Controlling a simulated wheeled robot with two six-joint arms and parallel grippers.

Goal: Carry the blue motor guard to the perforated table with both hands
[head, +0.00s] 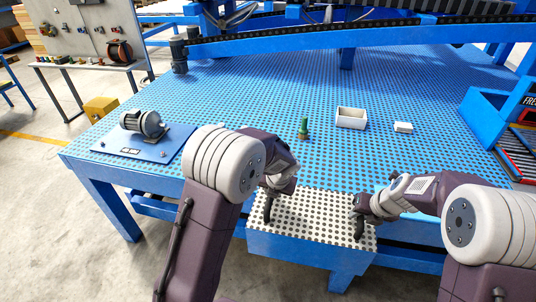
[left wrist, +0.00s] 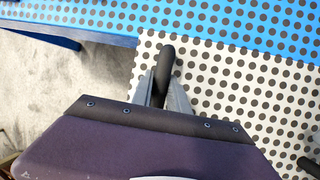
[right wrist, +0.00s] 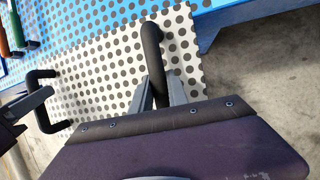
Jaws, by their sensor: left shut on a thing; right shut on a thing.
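The motor guard has a white perforated top (head: 312,218) and blue sides (head: 300,249), with a black handle at each end. It is at the near edge of the blue perforated table (head: 250,90), looking roughly level; I cannot tell whether it touches the table. My left gripper (head: 270,198) is shut on the left handle, which shows in the left wrist view (left wrist: 167,62). My right gripper (head: 361,215) is shut on the right handle, which shows in the right wrist view (right wrist: 152,48). The guard's underside is hidden.
On the table are a grey motor (head: 143,123) on a blue plate (head: 128,152), a green object (head: 304,129), a white open box (head: 351,118) and a small white block (head: 403,127). A blue bin (head: 480,118) stands at right. The table's middle is largely clear.

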